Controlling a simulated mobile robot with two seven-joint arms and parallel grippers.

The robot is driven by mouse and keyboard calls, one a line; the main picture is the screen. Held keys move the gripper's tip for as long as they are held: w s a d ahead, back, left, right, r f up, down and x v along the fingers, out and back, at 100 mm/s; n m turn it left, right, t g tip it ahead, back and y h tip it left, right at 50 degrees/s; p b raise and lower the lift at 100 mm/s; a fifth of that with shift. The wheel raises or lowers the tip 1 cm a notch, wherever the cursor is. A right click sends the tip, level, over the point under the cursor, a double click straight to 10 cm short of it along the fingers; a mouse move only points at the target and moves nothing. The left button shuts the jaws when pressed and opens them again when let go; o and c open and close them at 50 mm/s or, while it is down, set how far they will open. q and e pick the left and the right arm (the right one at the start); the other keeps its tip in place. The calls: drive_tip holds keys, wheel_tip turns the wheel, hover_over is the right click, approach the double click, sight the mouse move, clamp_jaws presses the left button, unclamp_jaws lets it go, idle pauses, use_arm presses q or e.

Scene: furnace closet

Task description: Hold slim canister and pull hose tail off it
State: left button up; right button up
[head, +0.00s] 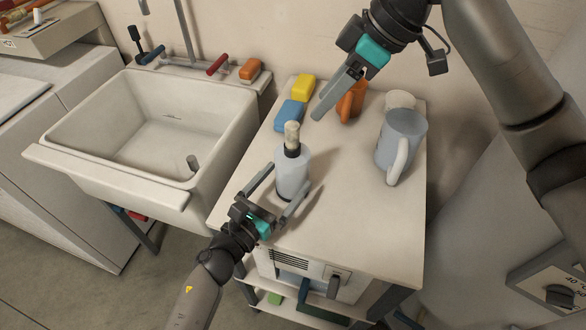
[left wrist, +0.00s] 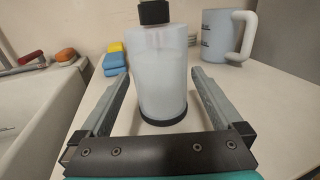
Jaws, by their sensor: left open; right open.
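The slim canister (head: 292,175) is a pale, translucent cylinder with a black base ring and black collar, standing upright on the white worktop. A cream stub, apparently the hose tail (head: 292,134), sits on its top; the left wrist view cuts it off. My left gripper (head: 289,180) is open with one finger on each side of the canister's lower body. In the left wrist view the canister (left wrist: 161,75) stands between the fingers, with visible gaps. My right gripper (head: 333,98) is open and empty, above the worktop behind and right of the canister, beside an orange object.
The orange object (head: 352,100) stands at the back of the worktop (head: 345,235). Yellow (head: 303,87) and blue (head: 290,115) sponges lie at back left. A sink (head: 110,190) is left. The worktop's front is clear.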

use_arm(q)
drive_tip(key=shift+x, duration=1.85)
clamp_jaws()
drive_tip(key=shift+c, duration=1.6)
unclamp_jaws()
drive_tip(key=c, duration=1)
drive_tip(key=shift+o, duration=0.2)
